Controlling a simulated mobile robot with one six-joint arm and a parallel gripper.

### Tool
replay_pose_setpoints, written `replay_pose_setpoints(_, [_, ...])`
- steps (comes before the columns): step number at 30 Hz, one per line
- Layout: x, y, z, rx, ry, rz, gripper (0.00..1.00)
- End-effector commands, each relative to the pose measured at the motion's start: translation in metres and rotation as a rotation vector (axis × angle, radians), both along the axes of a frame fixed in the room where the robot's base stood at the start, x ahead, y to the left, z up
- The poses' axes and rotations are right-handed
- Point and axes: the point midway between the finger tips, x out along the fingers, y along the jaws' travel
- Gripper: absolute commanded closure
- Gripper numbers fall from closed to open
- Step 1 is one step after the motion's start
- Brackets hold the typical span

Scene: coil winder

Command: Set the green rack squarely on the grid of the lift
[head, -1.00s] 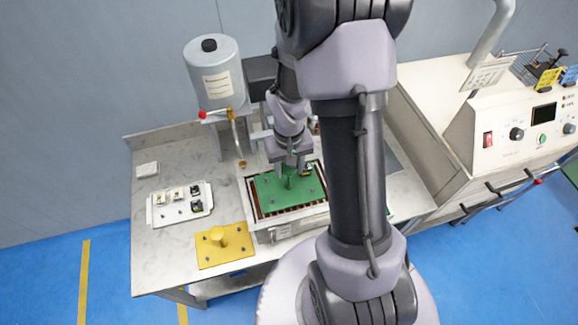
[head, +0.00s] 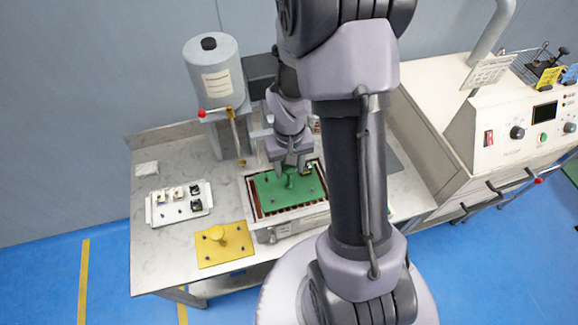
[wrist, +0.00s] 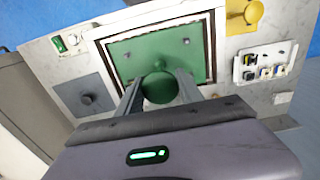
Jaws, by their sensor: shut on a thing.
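The green rack (head: 284,197) is a flat green plate with a knob on top and a few small pegs. It lies over the framed opening of the lift (head: 318,213), whose dark, brown-edged grid shows around it. My gripper (head: 290,170) is shut on the knob of the rack. In the wrist view, the fingers (wrist: 160,88) flank the round green knob, and the rack (wrist: 126,62) lies inside the frame, looking roughly parallel to its sides. Whether the rack touches the grid is hard to tell.
A yellow plate with a knob (head: 225,246) lies at the table's front left. A white tray (head: 178,213) of small parts sits behind it. A grey tank (head: 215,75) stands at the back. A control cabinet (head: 520,130) is at the right.

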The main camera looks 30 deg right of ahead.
Motion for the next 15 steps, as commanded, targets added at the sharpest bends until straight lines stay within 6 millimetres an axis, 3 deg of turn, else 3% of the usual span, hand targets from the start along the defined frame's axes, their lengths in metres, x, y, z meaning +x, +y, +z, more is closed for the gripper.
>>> replay_pose_setpoints(15, [0.0002, -0.0001, -0.0061, 0.000, 0.000, 0.000, 1.00])
